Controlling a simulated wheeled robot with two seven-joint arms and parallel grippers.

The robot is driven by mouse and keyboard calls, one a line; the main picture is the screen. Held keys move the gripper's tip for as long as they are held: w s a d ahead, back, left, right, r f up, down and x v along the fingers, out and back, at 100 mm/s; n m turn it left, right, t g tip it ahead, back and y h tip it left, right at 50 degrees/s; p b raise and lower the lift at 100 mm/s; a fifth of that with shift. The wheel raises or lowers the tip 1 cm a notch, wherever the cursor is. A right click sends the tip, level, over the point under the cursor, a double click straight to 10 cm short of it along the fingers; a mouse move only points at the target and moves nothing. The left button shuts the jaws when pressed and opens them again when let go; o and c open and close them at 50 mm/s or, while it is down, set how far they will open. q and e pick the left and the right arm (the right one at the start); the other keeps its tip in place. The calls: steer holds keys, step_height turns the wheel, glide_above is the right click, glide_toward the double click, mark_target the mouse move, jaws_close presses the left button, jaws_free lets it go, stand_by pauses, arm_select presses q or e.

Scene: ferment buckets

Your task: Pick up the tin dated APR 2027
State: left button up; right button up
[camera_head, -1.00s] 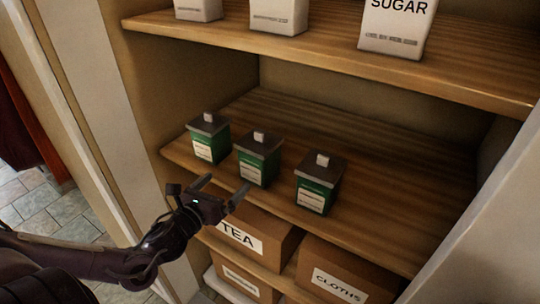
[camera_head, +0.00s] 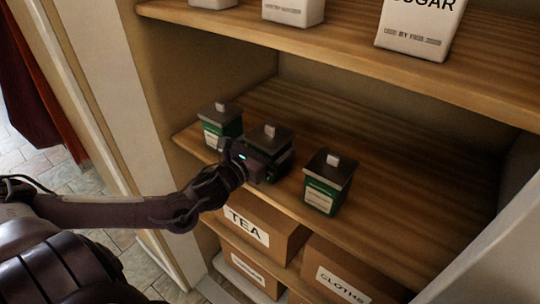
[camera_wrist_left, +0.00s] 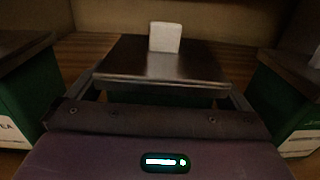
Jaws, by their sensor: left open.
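Three green tins with dark lids, pale knobs and white labels stand in a row on the middle shelf: a left tin (camera_head: 221,124), a middle tin (camera_head: 270,136) and a right tin (camera_head: 326,183). The label dates are too small to read. My left gripper (camera_head: 268,163) is open at the front of the middle tin and hides its label. In the left wrist view the middle tin (camera_wrist_left: 162,62) is straight ahead, with a finger on each side of it. I cannot tell whether the fingers touch it. My right gripper is not in view.
The wooden shelf (camera_head: 400,190) is clear behind and right of the tins. The upper shelf (camera_head: 340,55) holds white packages, one a sugar bag (camera_head: 420,28). Below are brown boxes marked TEA (camera_head: 247,225) and CLOTHS (camera_head: 340,277). In the left wrist view neighbouring tins flank my gripper closely.

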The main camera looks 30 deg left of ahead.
arm_select(q)
steer(key=shift+w, duration=0.4)
steer(key=c, duration=1.1)
steer(key=shift+c, duration=0.2)
steer(key=shift+r, duration=0.2)
